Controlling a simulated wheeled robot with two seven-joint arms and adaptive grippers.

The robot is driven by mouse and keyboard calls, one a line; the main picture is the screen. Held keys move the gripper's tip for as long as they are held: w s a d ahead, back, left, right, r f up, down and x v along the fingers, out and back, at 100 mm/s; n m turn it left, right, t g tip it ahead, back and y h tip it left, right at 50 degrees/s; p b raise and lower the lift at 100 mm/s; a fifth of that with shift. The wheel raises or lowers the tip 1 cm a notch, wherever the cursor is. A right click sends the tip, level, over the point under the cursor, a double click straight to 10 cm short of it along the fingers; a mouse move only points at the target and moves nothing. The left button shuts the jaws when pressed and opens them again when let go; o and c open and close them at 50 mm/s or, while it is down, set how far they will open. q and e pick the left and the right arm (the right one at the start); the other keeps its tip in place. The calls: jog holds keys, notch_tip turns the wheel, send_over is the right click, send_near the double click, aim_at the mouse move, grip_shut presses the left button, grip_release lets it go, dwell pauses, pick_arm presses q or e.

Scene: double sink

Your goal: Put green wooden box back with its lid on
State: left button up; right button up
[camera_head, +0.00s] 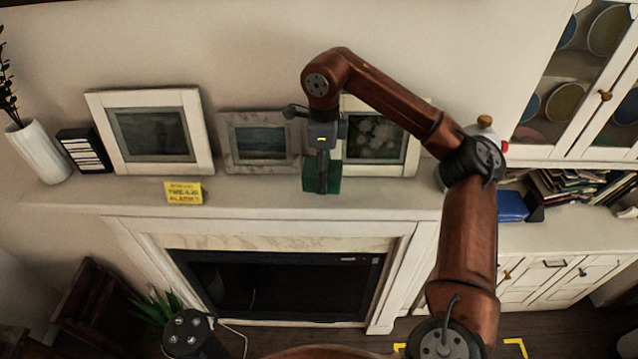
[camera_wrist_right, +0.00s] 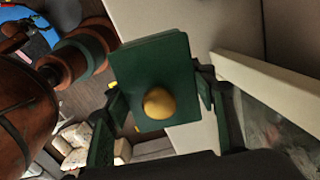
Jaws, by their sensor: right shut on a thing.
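The green wooden box (camera_head: 334,178) is at the mantel's front part, in front of the picture frames, partly hidden by my right gripper (camera_head: 322,188). In the right wrist view, its square green lid (camera_wrist_right: 135,75) with a round gold knob (camera_wrist_right: 158,103) faces the camera. The lid appears to sit on the box; the seam is unclear. My right gripper's fingers (camera_wrist_right: 155,115) are on opposite sides of the green piece, shut on it. Whether the box touches the mantel is unclear. My left gripper is not in view.
The white mantel (camera_head: 250,195) carries a large left frame (camera_head: 150,130), a smaller frame (camera_head: 257,140), a right frame (camera_head: 378,140), a yellow sign (camera_head: 184,193) and a white vase (camera_head: 40,150). Bare mantel lies between sign and box. A glass cabinet (camera_head: 590,75) stands right.

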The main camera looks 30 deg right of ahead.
jog(key=shift+w+a+f, duration=0.4)
jog(key=shift+w+f, duration=0.2)
jog(key=shift+f, duration=0.1)
notch_tip(320, 180, down, 3)
jog(key=shift+w+a+f+p, duration=0.1)
jog(key=shift+w+a+p, duration=0.05)
jog(key=shift+p, duration=0.55)
jog(key=shift+f, duration=0.25)
jog(key=shift+f, duration=0.2)
jog(key=o, duration=1.4)
jog(key=shift+r, duration=0.1)
